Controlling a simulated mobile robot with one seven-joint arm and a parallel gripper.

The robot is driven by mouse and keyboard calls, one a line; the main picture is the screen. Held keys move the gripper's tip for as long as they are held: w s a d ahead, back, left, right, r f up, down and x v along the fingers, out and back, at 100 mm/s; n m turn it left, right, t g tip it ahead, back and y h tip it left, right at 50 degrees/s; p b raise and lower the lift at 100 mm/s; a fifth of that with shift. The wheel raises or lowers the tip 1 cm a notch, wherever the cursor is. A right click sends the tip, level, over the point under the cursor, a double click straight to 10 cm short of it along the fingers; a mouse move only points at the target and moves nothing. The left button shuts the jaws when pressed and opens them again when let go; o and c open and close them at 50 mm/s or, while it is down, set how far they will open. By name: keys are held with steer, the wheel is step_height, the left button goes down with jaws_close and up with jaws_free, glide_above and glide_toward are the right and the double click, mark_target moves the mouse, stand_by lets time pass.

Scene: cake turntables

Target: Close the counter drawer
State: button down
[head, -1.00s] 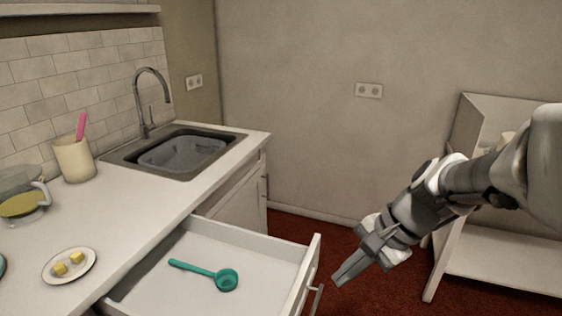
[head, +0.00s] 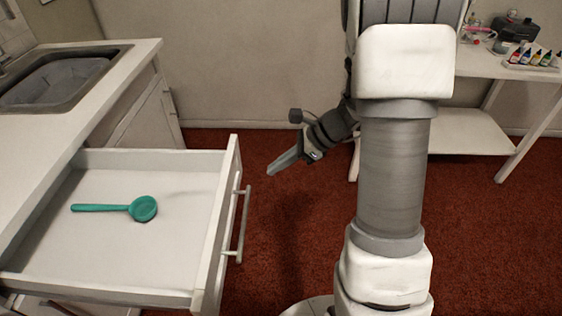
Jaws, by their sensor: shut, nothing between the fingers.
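The counter drawer (head: 182,160) is pulled far out from the white counter (head: 120,62) at the left. Its front panel faces right and bears a metal bar handle (head: 241,222). A teal ladle (head: 142,208) lies inside on the drawer floor. My gripper (head: 272,172) is shut and empty. It is to the right of the drawer front, near the far end of the handle in the picture, with a visible gap between them. Its fingertips point left and down.
A sink (head: 58,80) is set in the counter at the back left. A white table (head: 485,66) with several small bottles (head: 535,58) stands at the back right.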

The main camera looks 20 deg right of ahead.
mark_target(235, 183)
steer(key=shift+w+a+f+b, duration=0.3)
steer(key=shift+w+a+f, duration=0.25)
steer(key=shift+a, duration=0.7)
steer(key=shift+w+a+f+b, duration=0.35)
steer(key=shift+a+f, duration=0.35)
steer(key=shift+a, duration=0.5)
steer(key=shift+w+a+f+b, duration=0.25)
steer(key=shift+w+a+f, duration=0.3)
steer(key=shift+a, duration=0.7)
steer(key=shift+s, duration=0.1)
